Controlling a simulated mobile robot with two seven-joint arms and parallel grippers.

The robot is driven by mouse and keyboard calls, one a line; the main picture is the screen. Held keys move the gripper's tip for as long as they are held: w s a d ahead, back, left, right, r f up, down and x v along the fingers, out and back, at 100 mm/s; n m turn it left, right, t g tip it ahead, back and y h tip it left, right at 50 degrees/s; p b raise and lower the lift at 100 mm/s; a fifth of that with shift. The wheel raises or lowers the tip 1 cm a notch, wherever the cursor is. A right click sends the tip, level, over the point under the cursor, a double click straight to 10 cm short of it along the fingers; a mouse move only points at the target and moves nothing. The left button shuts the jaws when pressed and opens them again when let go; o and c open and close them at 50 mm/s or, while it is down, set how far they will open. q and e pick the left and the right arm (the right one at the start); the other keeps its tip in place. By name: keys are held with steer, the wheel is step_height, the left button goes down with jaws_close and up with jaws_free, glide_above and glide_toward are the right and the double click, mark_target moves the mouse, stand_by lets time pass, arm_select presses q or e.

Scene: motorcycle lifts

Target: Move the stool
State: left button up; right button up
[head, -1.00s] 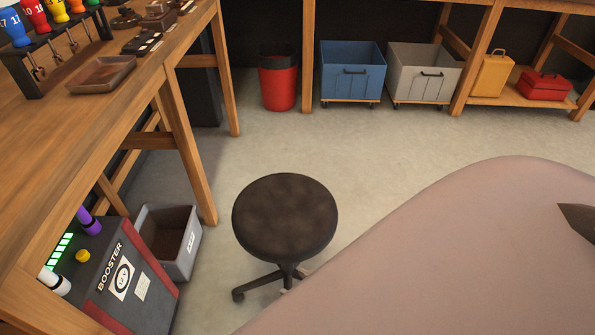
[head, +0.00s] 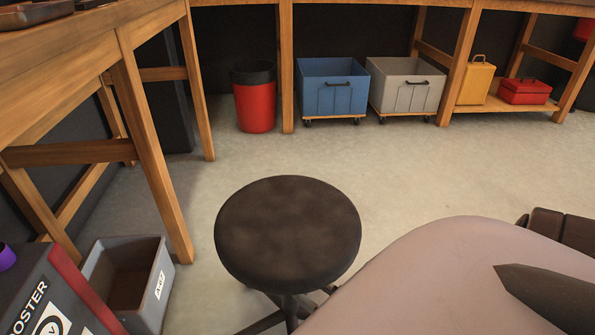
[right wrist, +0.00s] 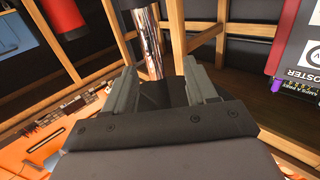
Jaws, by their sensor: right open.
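The stool (head: 288,232) stands upright on the floor at the lower middle of the head view. It has a round dark brown seat, and its dark legs are partly cut off by the bottom edge and covered by my own pale body. In the right wrist view my right gripper (right wrist: 159,66) is open, its two grey fingers apart. A shiny metal post (right wrist: 148,42) shows beyond and between the fingers; I cannot tell what it belongs to or whether they touch it. The stool cannot be made out surely in that view. My left gripper is not in view.
A wooden workbench (head: 145,150) stands left, with a grey bin (head: 125,280) and a booster box (head: 50,300) below. At the back are a red bin (head: 255,100), a blue crate (head: 333,90) and a grey crate (head: 405,90). Floor behind the stool is clear.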

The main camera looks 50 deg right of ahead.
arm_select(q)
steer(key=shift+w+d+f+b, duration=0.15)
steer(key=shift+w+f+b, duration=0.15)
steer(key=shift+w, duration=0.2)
arm_select(e)
steer(key=shift+w+d+f, duration=0.55)
steer(key=shift+d+f, duration=0.05)
steer(key=shift+f, duration=0.05)
steer(key=w+b, duration=0.1)
steer(key=w, duration=0.2)
steer(key=w+b, duration=0.1)
steer(key=w, duration=0.2)
steer(key=shift+w+a+f, duration=0.1)
steer(key=shift+a, duration=0.1)
steer(key=shift+w, duration=0.4)
jaws_close()
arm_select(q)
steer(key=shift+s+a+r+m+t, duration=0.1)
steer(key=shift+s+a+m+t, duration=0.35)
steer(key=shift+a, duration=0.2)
